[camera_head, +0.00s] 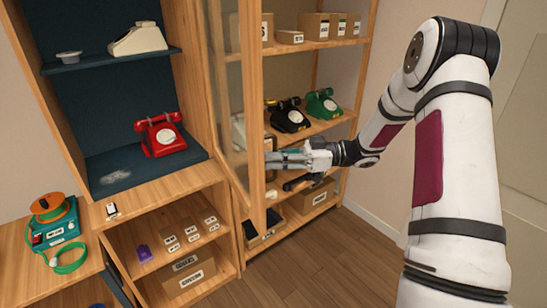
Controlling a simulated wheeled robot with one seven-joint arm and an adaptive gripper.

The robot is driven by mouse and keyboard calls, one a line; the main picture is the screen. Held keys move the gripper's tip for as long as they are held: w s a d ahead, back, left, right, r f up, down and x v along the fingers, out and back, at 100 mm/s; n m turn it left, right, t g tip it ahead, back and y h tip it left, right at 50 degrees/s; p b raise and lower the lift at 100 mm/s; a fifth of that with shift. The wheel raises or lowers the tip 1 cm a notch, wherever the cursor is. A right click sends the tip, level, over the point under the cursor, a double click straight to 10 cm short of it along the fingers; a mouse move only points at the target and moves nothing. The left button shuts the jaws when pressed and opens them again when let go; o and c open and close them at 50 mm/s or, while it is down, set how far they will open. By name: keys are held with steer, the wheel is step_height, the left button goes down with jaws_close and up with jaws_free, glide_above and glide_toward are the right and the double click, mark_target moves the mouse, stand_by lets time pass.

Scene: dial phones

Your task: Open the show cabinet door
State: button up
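The show cabinet (188,179) is wooden with a dark blue lining and stands at the left. Its wood-framed glass door (252,115) stands swung out at the cabinet's right side, leaving the front uncovered. A red dial phone (160,134) and a pale phone (138,39) sit inside. My gripper (274,159) comes in from the right, its fingers pointing left at the outer edge of the door frame. I cannot tell whether the fingers touch the frame or how far apart they are.
An open wooden shelf (313,129) stands behind the door and gripper, with a black phone (289,115), a green phone (322,104) and boxes. A teal device (55,230) with a cord sits on the lower-left counter. The wooden floor (345,265) in front is clear.

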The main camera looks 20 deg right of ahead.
steer(key=shift+o, duration=0.9)
steer(key=v, duration=1.2)
steer(key=shift+r, duration=0.1)
